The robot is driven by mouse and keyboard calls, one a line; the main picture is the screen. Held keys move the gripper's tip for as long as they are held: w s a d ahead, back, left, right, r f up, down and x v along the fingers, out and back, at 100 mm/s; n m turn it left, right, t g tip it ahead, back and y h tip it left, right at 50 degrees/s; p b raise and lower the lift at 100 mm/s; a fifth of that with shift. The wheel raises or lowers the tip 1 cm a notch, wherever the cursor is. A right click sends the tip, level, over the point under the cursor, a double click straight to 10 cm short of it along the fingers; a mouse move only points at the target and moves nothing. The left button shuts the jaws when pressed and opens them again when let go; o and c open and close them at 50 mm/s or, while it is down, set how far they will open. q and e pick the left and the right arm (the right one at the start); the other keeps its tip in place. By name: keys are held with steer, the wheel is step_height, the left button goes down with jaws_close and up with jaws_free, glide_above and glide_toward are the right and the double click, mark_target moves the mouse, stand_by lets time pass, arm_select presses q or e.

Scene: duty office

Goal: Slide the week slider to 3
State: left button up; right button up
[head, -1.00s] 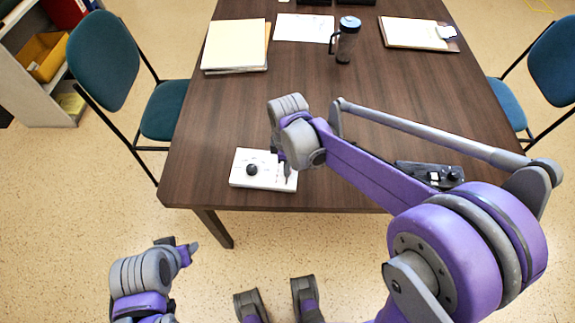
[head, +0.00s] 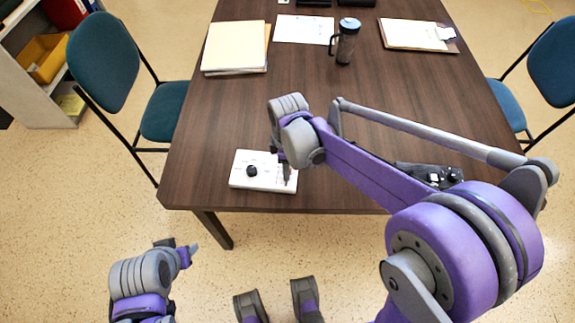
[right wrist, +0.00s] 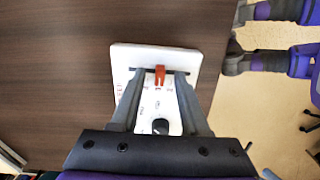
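The white panel (head: 240,181) lies flat near the table's front edge, with a round black knob (head: 252,171). In the right wrist view the panel (right wrist: 123,58) has a dark straight slot with a red slider (right wrist: 160,75) near its middle. Printed marks on the panel are too small to read. My right gripper (right wrist: 159,73) is open over the slot, one finger on each side of the red slider, with visible gaps. In the head view my right gripper (head: 285,175) partly hides the panel's right side. My left gripper (head: 180,246) hangs away from the table; its opening is unclear.
A dark device (head: 428,176) lies on the table behind my right arm. Folders (head: 235,46), a paper sheet (head: 303,28), a tumbler (head: 345,45) and a clipboard (head: 415,35) stand or lie farther back. The table's middle is clear. Chairs (head: 105,65) flank the table.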

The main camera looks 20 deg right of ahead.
step_height(320, 180, up, 11)
steer(key=p, duration=0.1)
stand_by(0.6)
steer(key=shift+p, duration=0.3)
steer(key=s+d+m+t+p, duration=0.2)
steer(key=s+d+m+p, duration=0.1)
steer(key=s+m, duration=0.4)
steer(key=s+d+r+m+t+p, duration=0.1)
steer(key=s+d+m+t+p, duration=0.2)
steer(key=s+m, duration=0.3)
steer(key=shift+s+d+r+m+p, duration=0.15)
steer(key=shift+s+r+m+p, duration=0.25)
steer(key=shift+s, duration=0.75)
steer(key=shift+d+f, duration=0.1)
stand_by(1.0)
